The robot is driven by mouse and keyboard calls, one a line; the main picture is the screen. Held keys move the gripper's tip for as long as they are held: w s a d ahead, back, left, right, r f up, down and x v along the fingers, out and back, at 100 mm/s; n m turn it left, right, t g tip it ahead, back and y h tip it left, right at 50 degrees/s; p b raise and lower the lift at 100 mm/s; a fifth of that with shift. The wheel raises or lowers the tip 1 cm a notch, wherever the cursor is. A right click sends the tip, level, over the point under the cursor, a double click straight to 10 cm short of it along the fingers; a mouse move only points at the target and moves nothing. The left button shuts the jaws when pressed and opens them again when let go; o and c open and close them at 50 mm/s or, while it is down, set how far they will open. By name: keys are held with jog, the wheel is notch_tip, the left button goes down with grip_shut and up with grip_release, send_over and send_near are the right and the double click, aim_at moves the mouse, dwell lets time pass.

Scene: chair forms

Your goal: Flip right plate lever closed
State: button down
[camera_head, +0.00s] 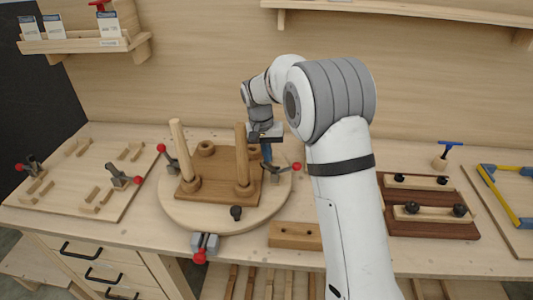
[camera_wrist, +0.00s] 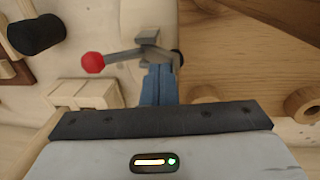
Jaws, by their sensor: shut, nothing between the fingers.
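The right plate lever is a grey toggle clamp (camera_head: 274,175) with a red ball (camera_head: 296,166) on its handle. It stands at the right side of the brown plate (camera_head: 216,166), on a round wooden disc (camera_head: 188,218). Its handle points outward to the right. In the wrist view the clamp (camera_wrist: 150,47) is at top centre, with its red ball (camera_wrist: 93,63) to the left. My gripper (camera_head: 267,158) points down at the clamp, with blue fingers shut and empty. In the wrist view the fingertips (camera_wrist: 157,72) overlap the clamp; I cannot tell whether they touch it.
Two wooden posts (camera_head: 181,150) stand on the plate, the right one close to my gripper. A left clamp has a red ball (camera_head: 161,147). A front clamp (camera_head: 205,243), a black knob (camera_head: 236,212) and a wooden block (camera_head: 295,235) are nearby. A dark-brown fixture (camera_head: 430,222) lies right.

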dwell(0.3)
notch_tip(320, 180, up, 4)
jog(key=d+p, duration=0.2)
jog(key=d, duration=0.1)
notch_tip(320, 180, up, 8)
jog(key=r+b, duration=0.1)
jog(key=b, duration=0.1)
send_over(276, 169)
jog(key=a, duration=0.3)
jog(key=shift+w+d+f, duration=0.1)
jog(key=shift+f, duration=0.15)
jog(key=s+d+r+t+y, duration=0.1)
jog(key=s+d+r, duration=0.1)
jog(key=s+d, duration=0.45)
jog(key=s+d+r+t, duration=0.15)
jog(key=s+d, duration=0.25)
jog(key=s, duration=0.5)
jog(key=s+d+f, duration=0.2)
jog(key=s, duration=0.6)
jog(key=s+d+f+n, duration=0.1)
jog(key=s+d+f, duration=0.1)
jog(key=s, duration=0.6)
jog(key=shift+s+f+t+y, duration=0.35)
jog(key=shift+f+t, duration=0.1)
jog(key=shift+f, duration=0.35)
